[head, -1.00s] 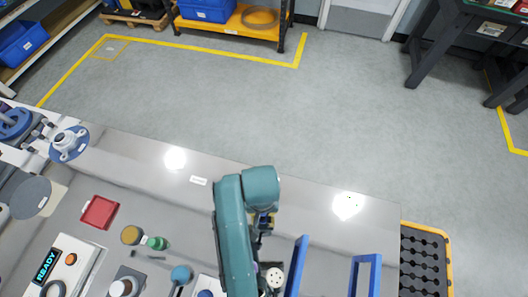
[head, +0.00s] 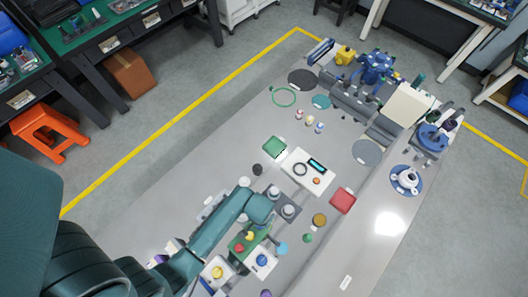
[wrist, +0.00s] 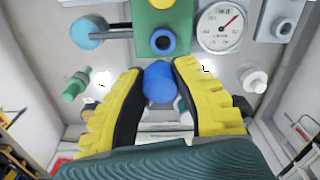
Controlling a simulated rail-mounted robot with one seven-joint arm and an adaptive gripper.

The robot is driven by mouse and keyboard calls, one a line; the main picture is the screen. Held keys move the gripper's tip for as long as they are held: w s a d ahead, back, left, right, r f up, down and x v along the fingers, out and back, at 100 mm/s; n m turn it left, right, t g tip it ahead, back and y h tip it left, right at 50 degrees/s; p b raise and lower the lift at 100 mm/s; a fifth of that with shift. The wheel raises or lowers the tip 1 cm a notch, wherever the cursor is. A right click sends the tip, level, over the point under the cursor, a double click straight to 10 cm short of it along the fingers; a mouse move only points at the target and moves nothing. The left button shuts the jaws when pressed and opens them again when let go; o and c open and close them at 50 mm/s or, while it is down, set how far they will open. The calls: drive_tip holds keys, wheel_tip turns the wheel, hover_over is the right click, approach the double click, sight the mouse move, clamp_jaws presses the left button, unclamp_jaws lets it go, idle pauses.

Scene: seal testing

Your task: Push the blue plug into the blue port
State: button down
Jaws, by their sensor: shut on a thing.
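In the wrist view my gripper (wrist: 160,68) is shut on the blue plug (wrist: 160,84), whose round blue end shows between the two yellow fingers. The blue port (wrist: 162,41) is a blue ring with a dark centre on the green block (wrist: 184,39). It appears just beyond the plug, with a narrow gap in the picture; the true depth between them is unclear. The yellow port (wrist: 161,3) shows further up the same block. In the head view my arm reaches over the green block (head: 236,248), and the fingers are too small to read clearly.
A round gauge (wrist: 221,26) stands close right of the block. A light-blue knob (wrist: 87,35) on a rod is at its left. A green bottle (wrist: 76,85) and white cylinder (wrist: 253,79) stand further out. A red tray (head: 342,201) lies apart on the bench.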

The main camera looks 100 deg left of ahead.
drive_tip(key=shift+s+r, duration=0.25)
drive_tip(key=shift+s, duration=0.05)
drive_tip(key=shift+f, duration=0.25)
drive_tip(key=shift+f+b, duration=1.8)
drive_tip(key=shift+f, duration=0.1)
drive_tip(key=shift+f+b, duration=1.35)
drive_tip(key=shift+f, duration=0.7)
drive_tip(key=c, duration=0.8)
unclamp_jaws()
drive_tip(key=shift+c, duration=0.2)
drive_tip(key=shift+r, duration=0.1)
wheel_tip(320, 180, up, 7)
drive_tip(key=p, duration=0.8)
